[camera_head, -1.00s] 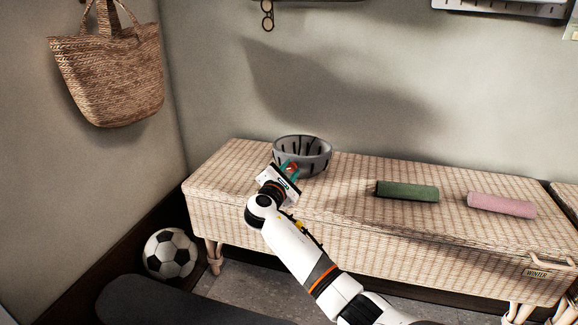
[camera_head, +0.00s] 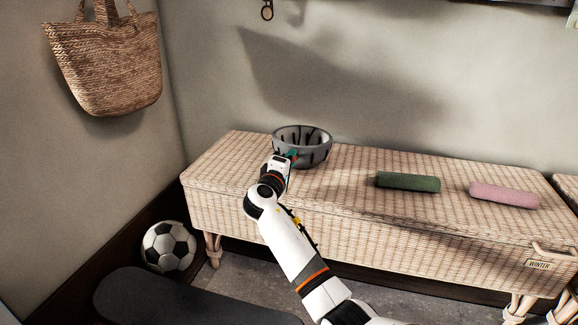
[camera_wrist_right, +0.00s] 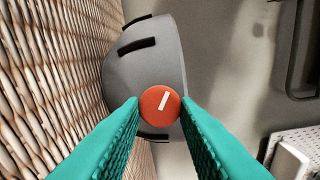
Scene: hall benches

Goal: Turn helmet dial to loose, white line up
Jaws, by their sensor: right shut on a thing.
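The grey helmet (camera_head: 316,153) sits bowl-like with black slots on the wicker bench, near the wall. It fills the upper middle of the right wrist view (camera_wrist_right: 150,70). Its round red dial (camera_wrist_right: 153,98) bears a short white line, leaning slightly right of the picture's vertical. That view is rolled, with the bench on its left, so the line runs roughly along the bench top rather than up. My right gripper (camera_head: 293,157) is at the helmet's front, its teal fingers (camera_wrist_right: 160,108) shut on the dial from both sides. My left gripper is not in view.
The wicker bench (camera_head: 240,160) also carries a green roll (camera_head: 408,181) and a pink roll (camera_head: 504,195), right of the helmet. A woven bag (camera_head: 108,70) hangs at the left. A football (camera_head: 168,246) lies on the floor beside the bench.

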